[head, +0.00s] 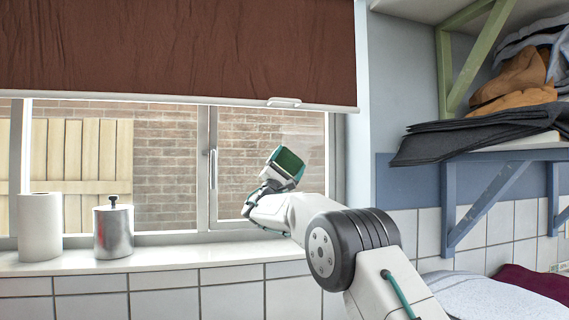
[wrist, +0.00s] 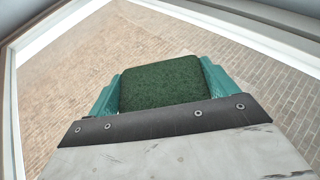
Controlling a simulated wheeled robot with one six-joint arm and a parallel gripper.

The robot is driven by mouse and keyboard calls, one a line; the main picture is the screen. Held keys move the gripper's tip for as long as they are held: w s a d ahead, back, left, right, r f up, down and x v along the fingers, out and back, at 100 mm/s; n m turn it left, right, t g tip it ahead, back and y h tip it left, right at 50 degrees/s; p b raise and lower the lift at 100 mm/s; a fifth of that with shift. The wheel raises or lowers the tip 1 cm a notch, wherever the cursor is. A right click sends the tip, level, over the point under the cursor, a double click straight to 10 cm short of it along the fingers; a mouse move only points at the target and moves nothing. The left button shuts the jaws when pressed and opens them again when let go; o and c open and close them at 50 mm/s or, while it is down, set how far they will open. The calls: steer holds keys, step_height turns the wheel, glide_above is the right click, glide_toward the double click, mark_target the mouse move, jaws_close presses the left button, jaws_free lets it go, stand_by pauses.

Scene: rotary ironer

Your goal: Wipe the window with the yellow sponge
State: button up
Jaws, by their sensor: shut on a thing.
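The window (head: 165,165) has two panes with a handle on the middle frame post; a brick wall shows through. My gripper (head: 284,166) is in front of the right pane, towards its right side. Its teal fingers are shut on a sponge (head: 290,162) whose dark green face shows; I see no yellow on it. In the wrist view the sponge (wrist: 160,82) sits between the two fingers (wrist: 160,90), with the glass and brick wall beyond and white window frame (wrist: 250,38) around. I cannot tell whether the sponge touches the glass.
A brown blind (head: 180,50) hangs over the window's upper part. A paper roll (head: 40,227) and a metal canister (head: 113,230) stand on the left of the white sill (head: 190,254). A blue-bracketed shelf (head: 500,152) with folded cloths is at the right.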

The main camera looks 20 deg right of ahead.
mark_target(276, 162)
steer(key=shift+w+d, duration=0.1)
steer(key=shift+d, duration=1.95)
steer(key=shift+d+f, duration=0.1)
steer(key=shift+d, duration=1.9)
steer(key=shift+s+a, duration=0.2)
steer(key=shift+a, duration=1.95)
steer(key=shift+w+a, duration=0.2)
steer(key=shift+a, duration=3.85)
steer(key=shift+s, duration=3.05)
steer(key=shift+s, duration=1.5)
